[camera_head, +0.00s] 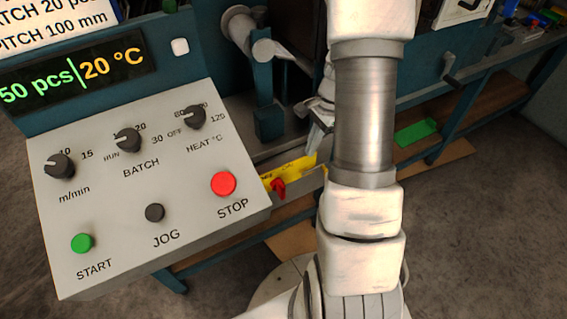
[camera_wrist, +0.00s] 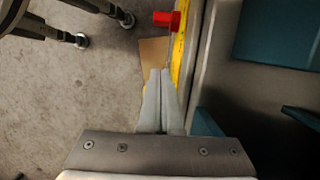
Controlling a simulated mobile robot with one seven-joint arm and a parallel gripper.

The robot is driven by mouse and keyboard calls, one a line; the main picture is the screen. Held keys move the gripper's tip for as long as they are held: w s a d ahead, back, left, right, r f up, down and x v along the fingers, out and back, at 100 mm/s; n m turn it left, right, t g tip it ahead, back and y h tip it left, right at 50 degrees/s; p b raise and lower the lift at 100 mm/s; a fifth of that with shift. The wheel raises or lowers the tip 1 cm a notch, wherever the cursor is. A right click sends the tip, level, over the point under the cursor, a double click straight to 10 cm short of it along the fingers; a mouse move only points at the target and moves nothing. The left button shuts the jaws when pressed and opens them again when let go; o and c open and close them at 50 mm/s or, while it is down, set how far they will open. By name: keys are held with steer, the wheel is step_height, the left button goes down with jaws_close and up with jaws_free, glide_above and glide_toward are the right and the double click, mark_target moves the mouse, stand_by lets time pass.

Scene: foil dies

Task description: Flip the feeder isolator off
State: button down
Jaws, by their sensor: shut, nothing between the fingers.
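A red switch handle (camera_head: 278,188) sits on a yellow plate (camera_head: 290,174) just right of the control console; I take it to be the feeder isolator. In the wrist view the red handle (camera_wrist: 167,19) is ahead of my fingertips, at the top centre, with the yellow plate (camera_wrist: 178,62) running down beside it. My gripper (camera_wrist: 160,72) is shut and empty, its two grey fingers together and apart from the handle. In the head view my gripper (camera_head: 314,143) is partly hidden by my arm, above and to the right of the handle. I cannot read the plate's lettering.
The console (camera_head: 140,190) carries several knobs, a green START button (camera_head: 82,243), a black JOG button (camera_head: 155,212) and a red STOP button (camera_head: 223,184), close left of the handle. A green piece (camera_head: 415,132) lies at the right. Dark legs (camera_wrist: 75,36) stand at upper left in the wrist view.

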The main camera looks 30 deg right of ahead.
mark_target(302, 174)
steer(key=shift+f, duration=0.2)
steer(key=b+x, duration=0.4)
steer(key=x, duration=0.6)
steer(key=shift+s+f, duration=0.1)
steer(key=shift+f, duration=0.2)
steer(key=a, duration=0.2)
steer(key=a+b, duration=0.1)
steer(key=a, duration=0.1)
steer(key=shift+r, duration=0.4)
